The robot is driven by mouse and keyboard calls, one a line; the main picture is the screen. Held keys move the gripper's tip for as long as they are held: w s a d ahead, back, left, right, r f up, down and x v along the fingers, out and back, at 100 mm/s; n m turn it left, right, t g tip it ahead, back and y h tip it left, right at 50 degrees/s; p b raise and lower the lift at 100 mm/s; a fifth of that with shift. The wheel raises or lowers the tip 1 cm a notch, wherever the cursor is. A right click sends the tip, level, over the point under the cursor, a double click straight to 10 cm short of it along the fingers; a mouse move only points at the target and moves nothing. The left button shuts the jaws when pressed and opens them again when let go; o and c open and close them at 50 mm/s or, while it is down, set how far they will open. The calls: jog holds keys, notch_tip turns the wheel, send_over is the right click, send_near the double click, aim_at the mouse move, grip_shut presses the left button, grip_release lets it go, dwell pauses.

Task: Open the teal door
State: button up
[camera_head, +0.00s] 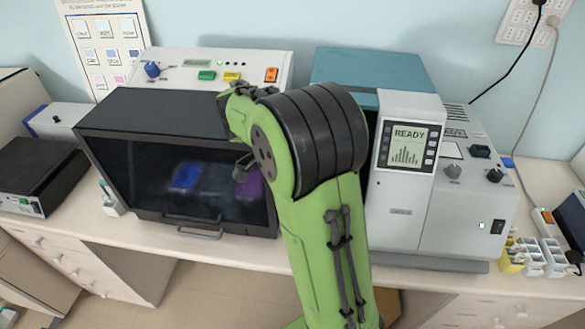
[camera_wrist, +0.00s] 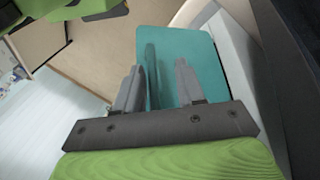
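The teal door (camera_wrist: 208,75) is a flat panel with rounded corners in the wrist view, beyond my gripper (camera_wrist: 159,68). A narrow upright teal bar (camera_wrist: 151,62), which looks like its handle, stands between my two grey fingers. The fingers are apart, with the bar close to the left finger and a clear gap to the right one. I cannot tell whether the left finger touches it. In the head view my green arm hides the gripper and the front of the teal-topped machine (camera_head: 375,70), so the door is not seen there.
A black cabinet with a dark glass front (camera_head: 190,185) stands left of my arm. A grey-white unit with a READY screen (camera_head: 408,145) stands right of it. Small white racks (camera_head: 540,255) are at the bench's right. A black box (camera_head: 35,175) is at the far left.

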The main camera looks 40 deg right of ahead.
jog(key=p+v, duration=0.1)
jog(key=v, duration=1.2)
jog(key=shift+w+r+p, duration=0.25)
jog(key=shift+r+p, duration=0.1)
jog(key=shift+p, duration=0.05)
jog(key=shift+a, duration=0.1)
